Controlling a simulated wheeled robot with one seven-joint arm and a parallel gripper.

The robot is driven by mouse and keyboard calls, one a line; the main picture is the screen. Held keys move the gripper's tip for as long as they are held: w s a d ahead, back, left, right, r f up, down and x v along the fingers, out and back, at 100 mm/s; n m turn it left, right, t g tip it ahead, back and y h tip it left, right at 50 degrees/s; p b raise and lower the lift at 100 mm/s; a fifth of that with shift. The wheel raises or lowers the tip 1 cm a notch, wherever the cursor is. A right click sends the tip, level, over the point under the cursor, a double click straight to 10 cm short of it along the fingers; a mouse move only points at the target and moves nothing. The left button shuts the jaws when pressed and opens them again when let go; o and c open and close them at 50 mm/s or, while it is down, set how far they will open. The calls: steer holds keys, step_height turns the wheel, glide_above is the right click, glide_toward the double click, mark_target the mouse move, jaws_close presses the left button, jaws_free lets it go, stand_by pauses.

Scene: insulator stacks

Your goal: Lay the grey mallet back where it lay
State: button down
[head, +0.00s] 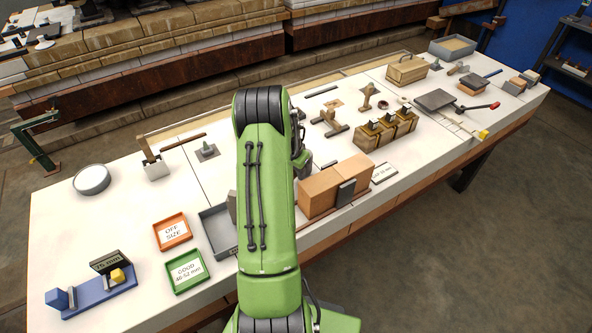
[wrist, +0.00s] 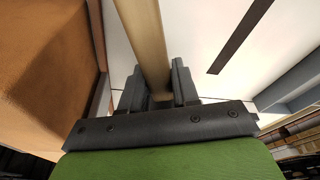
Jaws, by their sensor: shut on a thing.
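In the wrist view my gripper (wrist: 159,92) is shut on a pale wooden handle (wrist: 144,35), which runs up out of the top of the picture. This appears to be the mallet's handle; its grey head is out of the wrist view. In the head view my own green arm hides the gripper and most of what it holds. A small grey piece (head: 232,207) shows at the arm's left edge by the grey tray; I cannot tell whether it is the mallet's head. Another tool with a grey block head (head: 155,170) and a wooden handle stands at the left.
Orange-brown blocks (head: 318,192) stand right of my arm and close beside the gripper in the wrist view (wrist: 45,60). The grey tray (head: 213,238), orange tray (head: 172,231) and green tray (head: 185,271) lie left. A dark strip (wrist: 240,36) lies on the white tabletop.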

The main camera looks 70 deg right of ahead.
steer(key=shift+f, duration=0.25)
steer(key=c, duration=0.8)
jaws_free()
steer(key=shift+r, duration=0.1)
steer(key=shift+r+p, duration=0.3)
steer(key=shift+r, duration=0.05)
steer(key=p+v, duration=0.2)
steer(key=v, duration=1)
steer(key=shift+a+r, duration=0.1)
steer(key=shift+r, duration=0.1)
